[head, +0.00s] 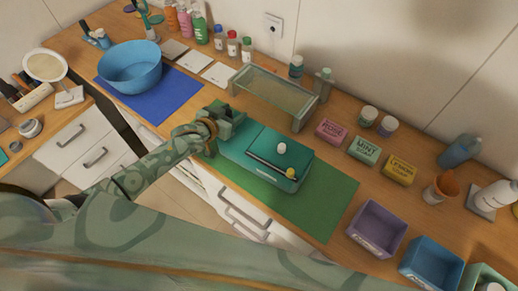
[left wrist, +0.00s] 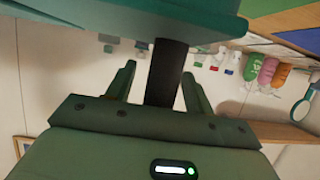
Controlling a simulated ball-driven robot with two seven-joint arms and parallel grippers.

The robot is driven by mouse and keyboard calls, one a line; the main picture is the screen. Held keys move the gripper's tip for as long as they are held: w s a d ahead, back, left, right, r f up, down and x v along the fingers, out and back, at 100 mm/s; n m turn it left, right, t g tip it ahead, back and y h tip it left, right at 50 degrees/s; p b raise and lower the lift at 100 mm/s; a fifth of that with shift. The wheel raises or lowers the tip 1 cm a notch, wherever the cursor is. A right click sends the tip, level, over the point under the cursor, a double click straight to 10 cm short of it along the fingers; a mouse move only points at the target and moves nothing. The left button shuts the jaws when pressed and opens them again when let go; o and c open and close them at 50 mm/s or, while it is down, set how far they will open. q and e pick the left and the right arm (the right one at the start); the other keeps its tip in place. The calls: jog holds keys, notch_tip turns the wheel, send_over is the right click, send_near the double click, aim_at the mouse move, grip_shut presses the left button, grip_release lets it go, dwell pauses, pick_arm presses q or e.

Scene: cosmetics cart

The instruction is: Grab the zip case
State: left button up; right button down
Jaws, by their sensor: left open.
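The zip case (head: 240,152) is a flat teal case with a dark line along its top. It lies on a green mat (head: 325,205) on the counter. A white round item (head: 281,148) and a small yellow item (head: 291,173) are on its top. My left gripper (head: 222,122) is at the case's left end. In the left wrist view the case (left wrist: 120,18) fills the top edge, and a dark strap (left wrist: 165,72) runs between the open fingers. I cannot tell whether the fingers touch the strap. My right gripper is not in view.
A grey-green rack (head: 272,88) stands behind the case. A blue bowl (head: 130,68) sits on a blue mat at left. Soap boxes (head: 364,150) stand to the right, with a purple bin (head: 377,228) and a blue bin (head: 431,264) in front.

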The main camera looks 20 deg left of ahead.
pick_arm(q)
jog(key=shift+s, duration=0.15)
jog(key=c, duration=0.3)
jog(key=shift+r, duration=0.1)
grip_shut()
